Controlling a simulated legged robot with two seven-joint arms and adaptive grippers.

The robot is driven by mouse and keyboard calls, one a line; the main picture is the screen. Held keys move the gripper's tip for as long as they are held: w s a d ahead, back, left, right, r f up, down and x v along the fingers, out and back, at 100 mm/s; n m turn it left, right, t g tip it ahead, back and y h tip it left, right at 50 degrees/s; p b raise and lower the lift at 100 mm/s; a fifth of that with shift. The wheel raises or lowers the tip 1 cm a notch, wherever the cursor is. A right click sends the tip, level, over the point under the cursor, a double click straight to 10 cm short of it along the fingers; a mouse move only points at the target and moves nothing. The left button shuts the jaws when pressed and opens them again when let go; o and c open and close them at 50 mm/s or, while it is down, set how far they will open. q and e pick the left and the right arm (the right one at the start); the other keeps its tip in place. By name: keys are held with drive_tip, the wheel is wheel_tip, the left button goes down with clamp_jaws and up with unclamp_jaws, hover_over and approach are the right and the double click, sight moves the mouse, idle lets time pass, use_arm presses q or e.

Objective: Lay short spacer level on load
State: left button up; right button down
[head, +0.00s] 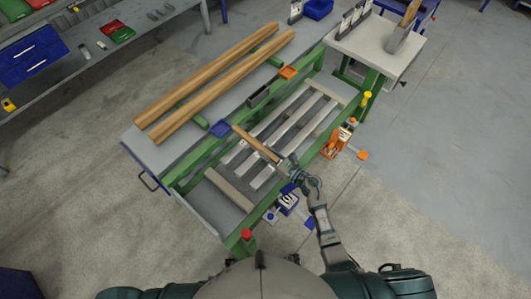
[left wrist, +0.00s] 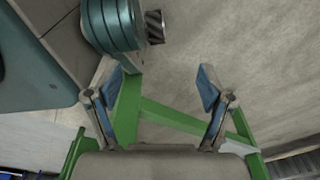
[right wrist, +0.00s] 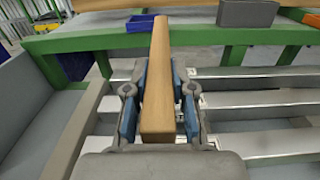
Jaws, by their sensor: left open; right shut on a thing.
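A short wooden spacer (head: 255,143) is in my right gripper (head: 281,164), over the load of pale metal bars (head: 290,130). In the right wrist view the spacer (right wrist: 158,100) stands between the blue-padded fingers of the gripper (right wrist: 158,95) and points away from me, across the direction of the bars (right wrist: 250,97). It looks raised above the bars; I cannot tell the exact gap. My left gripper (left wrist: 165,85) is open and empty in the left wrist view, over a green frame and grey floor; it is not seen in the head view.
Two long wooden beams (head: 215,82) lie on the grey table behind the green frame. A blue block (head: 221,128), a dark grey block (head: 259,96) and an orange block (head: 288,72) sit along the rail. A beige bar (head: 229,190) lies left of the load.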

sight(268, 165)
drive_tip(key=shift+d+f+b, duration=0.25)
drive_tip(key=shift+f+b, duration=0.2)
drive_tip(key=shift+f, duration=0.25)
drive_tip(key=f+b, duration=0.4)
drive_tip(key=f, duration=0.1)
drive_tip(key=shift+a+f, duration=0.2)
drive_tip(key=shift+f, duration=0.1)
use_arm(q)
drive_tip(key=w+d+r+b, duration=0.1)
drive_tip(key=w+r, duration=0.8)
drive_tip(key=r, duration=0.2)
drive_tip(key=shift+w+r+t, duration=0.3)
drive_tip(key=shift+w+r, duration=0.1)
use_arm(e)
drive_tip(key=shift+a+f, duration=0.35)
use_arm(q)
drive_tip(key=shift+d, duration=0.15)
use_arm(e)
drive_tip(key=shift+d, duration=0.2)
drive_tip(key=c, duration=0.9)
unclamp_jaws()
use_arm(q)
drive_tip(key=shift+d, duration=0.1)
